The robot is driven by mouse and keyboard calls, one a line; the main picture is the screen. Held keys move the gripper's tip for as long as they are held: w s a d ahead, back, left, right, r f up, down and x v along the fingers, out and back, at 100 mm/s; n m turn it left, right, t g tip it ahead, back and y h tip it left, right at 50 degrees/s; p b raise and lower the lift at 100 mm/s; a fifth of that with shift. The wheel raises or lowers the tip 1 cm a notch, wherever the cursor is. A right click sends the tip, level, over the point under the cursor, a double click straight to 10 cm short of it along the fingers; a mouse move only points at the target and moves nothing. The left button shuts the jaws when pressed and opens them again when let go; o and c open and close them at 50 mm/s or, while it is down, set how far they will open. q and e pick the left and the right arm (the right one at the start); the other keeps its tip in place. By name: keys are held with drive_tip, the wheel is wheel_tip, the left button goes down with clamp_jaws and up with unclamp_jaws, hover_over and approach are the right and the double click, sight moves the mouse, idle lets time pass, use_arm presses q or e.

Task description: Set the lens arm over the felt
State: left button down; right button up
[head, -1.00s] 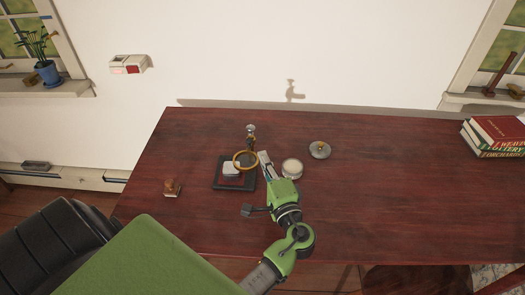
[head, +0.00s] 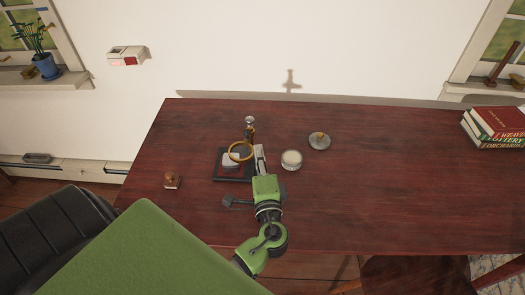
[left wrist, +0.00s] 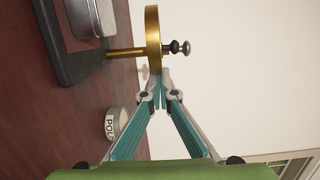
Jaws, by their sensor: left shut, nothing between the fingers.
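The lens arm is a brass ring (head: 241,151) on an upright post (head: 249,124) at the black tray (head: 220,177). A pale metal tin (head: 231,159) stands in the tray, and the ring overlaps its right part from above. The felt cannot be made out clearly. My left gripper (head: 259,147) is shut and empty, just right of the ring. In the left wrist view, the ring (left wrist: 153,38) is edge-on, right by the closed fingertips (left wrist: 160,76); contact is uncertain. The tray (left wrist: 66,55) and tin (left wrist: 90,15) are at upper left. My right gripper is not in view.
A round white-topped tin (head: 291,160) stands just right of my left gripper, with a grey disc with a brass knob (head: 319,141) behind it. A wooden stamp (head: 171,180) is at the left. Books (head: 495,128) are at the far right.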

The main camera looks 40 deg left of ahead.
sight(240, 162)
use_arm(q)
drive_tip(key=m+t+h, duration=0.1)
drive_tip(key=s+a+m+t+h, duration=0.1)
drive_tip(key=h, duration=0.1)
drive_tip(key=shift+s+a+f+b, duration=0.1)
drive_tip(key=shift+s+a+b, duration=0.2)
drive_tip(key=shift+b, duration=0.05)
drive_tip(key=m+h, duration=0.1)
drive_tip(key=a+m+t+h+b, duration=0.1)
drive_tip(key=shift+s+a+h, duration=0.1)
drive_tip(key=shift+s+h, duration=0.2)
drive_tip(key=shift+s, duration=0.1)
drive_tip(key=shift+s+a+b, duration=0.15)
drive_tip(key=shift+a+b, duration=0.25)
drive_tip(key=shift+a, duration=0.1)
